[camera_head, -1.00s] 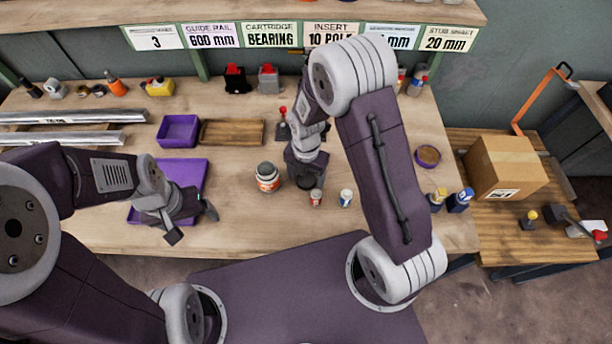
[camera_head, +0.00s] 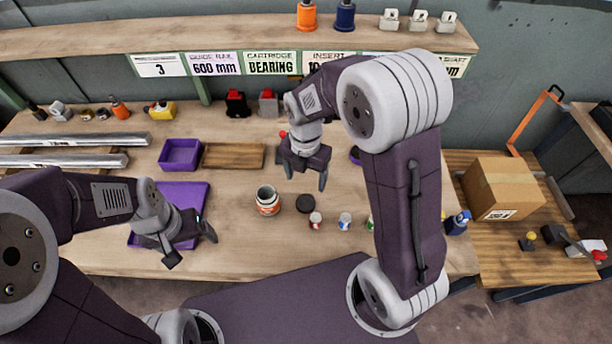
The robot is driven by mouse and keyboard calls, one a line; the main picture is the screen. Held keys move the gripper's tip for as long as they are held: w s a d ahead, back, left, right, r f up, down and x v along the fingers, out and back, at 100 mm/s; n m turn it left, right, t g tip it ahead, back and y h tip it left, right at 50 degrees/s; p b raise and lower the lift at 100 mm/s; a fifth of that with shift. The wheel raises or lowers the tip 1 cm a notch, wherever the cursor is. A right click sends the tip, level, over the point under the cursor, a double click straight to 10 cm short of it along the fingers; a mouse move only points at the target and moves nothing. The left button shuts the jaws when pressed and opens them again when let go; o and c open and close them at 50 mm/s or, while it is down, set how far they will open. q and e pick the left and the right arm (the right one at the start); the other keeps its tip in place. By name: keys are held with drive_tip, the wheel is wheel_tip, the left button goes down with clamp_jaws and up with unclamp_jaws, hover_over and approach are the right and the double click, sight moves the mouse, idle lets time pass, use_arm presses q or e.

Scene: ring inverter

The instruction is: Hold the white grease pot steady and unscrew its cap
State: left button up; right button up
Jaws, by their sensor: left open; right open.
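The white grease pot (camera_head: 268,208) with an orange-red label stands upright on the bench, its open mouth facing up. A dark round cap (camera_head: 305,204) lies on the bench just right of the pot, apart from it. My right gripper (camera_head: 306,179) is open and empty, with its fingers pointing down above and behind the cap. My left gripper (camera_head: 192,248) is open and empty, left of the pot and near the front edge of the purple mat (camera_head: 185,193). Neither gripper touches the pot.
Small containers (camera_head: 315,220) and (camera_head: 345,221) stand right of the cap. A purple tray (camera_head: 180,153) and a wooden board (camera_head: 233,156) lie at the back left. Metal rails (camera_head: 70,140) lie at far left. A cardboard box (camera_head: 500,190) sits on the side table.

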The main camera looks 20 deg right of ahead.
drive_tip(key=s+d+m, duration=0.2)
drive_tip(key=s+m, duration=0.3)
drive_tip(key=m, duration=0.9)
drive_tip(key=s+d+m+t, duration=0.1)
drive_tip(key=s+d+m, duration=0.2)
drive_tip(key=m, duration=1.1)
drive_tip(key=shift+s+d, duration=0.2)
drive_tip(key=shift+s, duration=0.85)
